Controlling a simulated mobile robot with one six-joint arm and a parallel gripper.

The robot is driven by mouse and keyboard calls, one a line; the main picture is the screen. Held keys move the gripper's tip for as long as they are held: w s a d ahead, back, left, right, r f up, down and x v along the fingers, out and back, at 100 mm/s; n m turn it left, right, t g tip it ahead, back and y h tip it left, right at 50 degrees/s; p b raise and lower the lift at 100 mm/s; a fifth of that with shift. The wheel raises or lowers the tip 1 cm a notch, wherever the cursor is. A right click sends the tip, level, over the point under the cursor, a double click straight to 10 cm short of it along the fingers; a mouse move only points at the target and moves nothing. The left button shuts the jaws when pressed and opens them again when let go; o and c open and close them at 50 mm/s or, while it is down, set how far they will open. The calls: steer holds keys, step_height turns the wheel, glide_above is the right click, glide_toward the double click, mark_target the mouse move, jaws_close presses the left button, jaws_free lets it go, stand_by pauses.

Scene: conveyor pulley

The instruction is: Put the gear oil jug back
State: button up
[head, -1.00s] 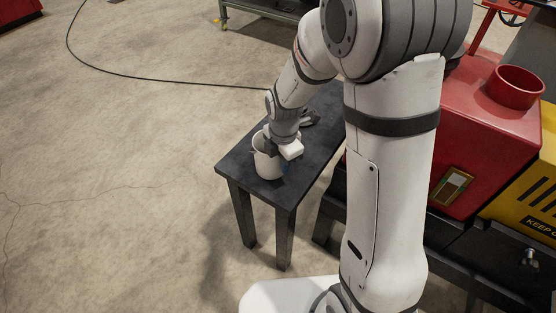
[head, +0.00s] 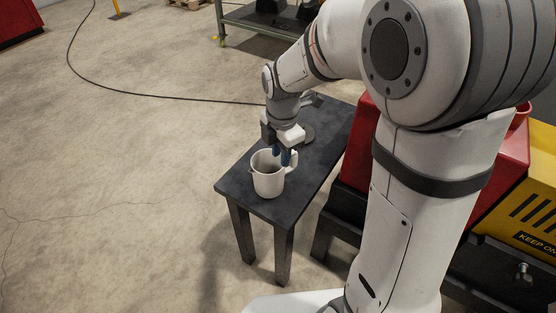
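The gear oil jug (head: 268,182) is a white, open-topped pitcher. It stands upright near the front end of the small dark table (head: 245,196). Its handle (head: 293,160) is on its right side. My gripper (head: 281,156) is just above and behind the jug's rim, pointing down.
A red machine housing (head: 366,150) and a yellow guard (head: 530,205) stand to the right, partly hidden by my arm. A black cable (head: 170,94) runs across the floor. The floor on the left is open.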

steer(key=s+d+r+m, duration=0.2)
steer(key=s+m, duration=0.3)
steer(key=m, duration=0.3)
steer(key=s+d+r+m+t, duration=0.1)
steer(key=s+d+m, duration=0.3)
steer(key=m, duration=0.4)
steer(key=s+d+r+m, duration=0.2)
steer(key=s+d+m, duration=0.2)
steer(key=s+m, duration=0.2)
steer(key=shift+r+m, duration=0.3)
steer(key=shift+m, duration=0.7)
